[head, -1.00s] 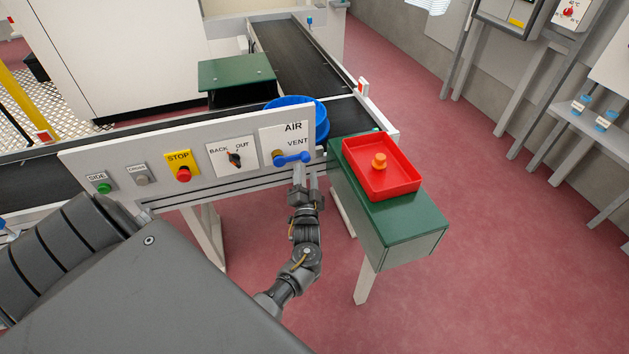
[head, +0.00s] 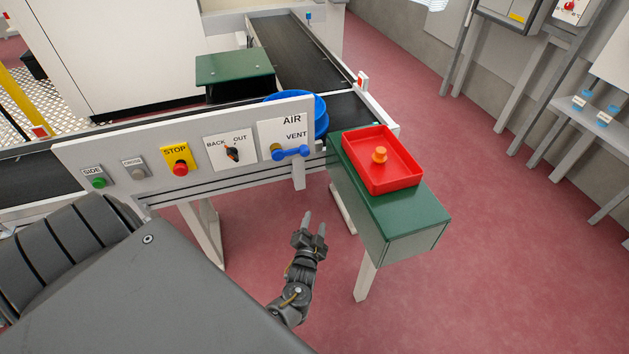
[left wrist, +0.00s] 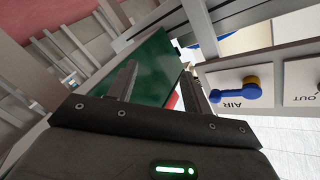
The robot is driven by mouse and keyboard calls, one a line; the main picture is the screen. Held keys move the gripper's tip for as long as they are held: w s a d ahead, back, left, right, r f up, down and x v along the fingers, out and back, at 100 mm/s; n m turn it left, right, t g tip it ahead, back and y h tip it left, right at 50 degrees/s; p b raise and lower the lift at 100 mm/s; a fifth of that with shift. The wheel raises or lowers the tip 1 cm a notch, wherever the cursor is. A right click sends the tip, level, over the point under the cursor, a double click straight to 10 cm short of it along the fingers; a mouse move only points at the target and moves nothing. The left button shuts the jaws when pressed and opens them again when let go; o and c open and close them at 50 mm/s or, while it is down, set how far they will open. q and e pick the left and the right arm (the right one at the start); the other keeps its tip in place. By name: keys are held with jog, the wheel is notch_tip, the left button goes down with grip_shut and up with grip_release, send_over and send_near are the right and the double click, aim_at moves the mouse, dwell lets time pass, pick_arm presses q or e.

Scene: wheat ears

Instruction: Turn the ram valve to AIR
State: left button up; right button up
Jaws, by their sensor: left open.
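The ram valve has a blue lever (head: 292,153) on a brass-coloured hub, on a white plate (head: 268,130) marked AIR above and VENT at the right. The lever lies about level and points right, just under the word VENT. In the left wrist view the blue lever (left wrist: 237,92) shows upside down, right of the fingers. My left gripper (head: 314,220) is open and empty, below and apart from the lever, in front of the panel. Its two spread fingers (left wrist: 160,72) show in the left wrist view. My right gripper is in neither view.
The panel also carries a BACK/OUT knob (head: 232,153), a red STOP button (head: 180,168) and a green SIDE button (head: 99,182). A green bench (head: 405,215) with a red tray (head: 402,182) stands right of the gripper. A blue tub (head: 320,110) sits behind the panel.

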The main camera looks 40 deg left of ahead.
pick_arm(q)
jog(key=shift+s+d+f+g+h, duration=0.15)
jog(key=shift+s+d+f, duration=0.05)
jog(key=shift+f, duration=0.5)
jog(key=shift+s+d+f+g+h, duration=0.15)
jog(key=shift+s+f, duration=0.05)
jog(key=shift+f, duration=0.5)
